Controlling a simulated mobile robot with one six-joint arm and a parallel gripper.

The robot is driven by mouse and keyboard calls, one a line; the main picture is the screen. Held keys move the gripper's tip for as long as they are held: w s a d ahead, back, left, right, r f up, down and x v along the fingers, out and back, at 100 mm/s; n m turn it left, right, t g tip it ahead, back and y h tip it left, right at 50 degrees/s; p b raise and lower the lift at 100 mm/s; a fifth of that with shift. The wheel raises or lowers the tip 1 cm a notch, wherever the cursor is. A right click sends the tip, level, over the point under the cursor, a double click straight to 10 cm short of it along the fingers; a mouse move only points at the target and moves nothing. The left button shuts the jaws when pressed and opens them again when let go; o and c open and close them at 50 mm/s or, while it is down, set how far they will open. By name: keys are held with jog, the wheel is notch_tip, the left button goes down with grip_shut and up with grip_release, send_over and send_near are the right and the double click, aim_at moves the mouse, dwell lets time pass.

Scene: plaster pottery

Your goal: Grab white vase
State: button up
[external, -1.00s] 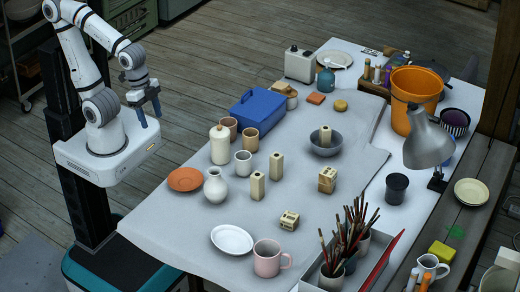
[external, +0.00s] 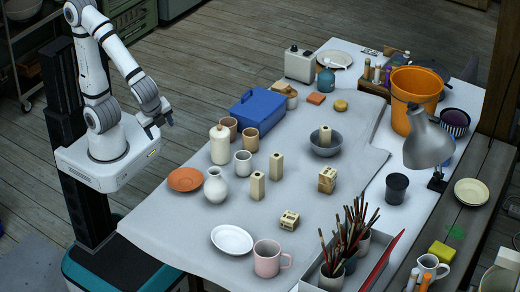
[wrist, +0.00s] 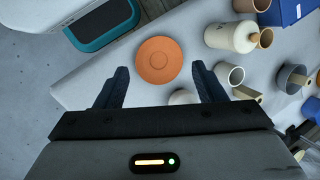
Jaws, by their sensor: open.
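The white vase (external: 216,186) stands upright on the grey-covered table, just right of the orange plate (external: 186,179). In the wrist view a pale rounded thing (wrist: 183,97), probably the vase, shows partly hidden by my gripper's body. My gripper (external: 160,119) is in the air off the table's left edge, apart from the vase and above it to the left. In the wrist view my gripper (wrist: 160,68) has its two fingers wide apart with nothing held; the orange plate (wrist: 159,60) shows between them.
A lidded cream jar (external: 220,146), a pale cup (external: 243,162) and cream square bottles (external: 257,186) stand close to the vase. A white oval plate (external: 232,239) and a pink mug (external: 268,258) are near the front.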

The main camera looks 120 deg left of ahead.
jog(key=w+a+f+m+g+y+b, duration=0.1)
jog(key=w+a+f+m+y+b, duration=0.2)
jog(key=f+m+y, duration=0.25)
jog(key=m+t+y+b, duration=0.5)
jog(key=m+t+y, duration=0.3)
jog(key=m, duration=0.5)
send_near(219, 173)
jog(key=a+t, duration=0.1)
jog(key=a, duration=0.3)
jog(key=shift+s+a+f+h, duration=0.2)
jog(key=shift+f+h, duration=0.25)
jog(key=shift+f, duration=0.1)
jog(key=p+x, duration=0.1)
jog(key=x, duration=0.6)
jog(key=shift+a, duration=0.15)
grip_shut()
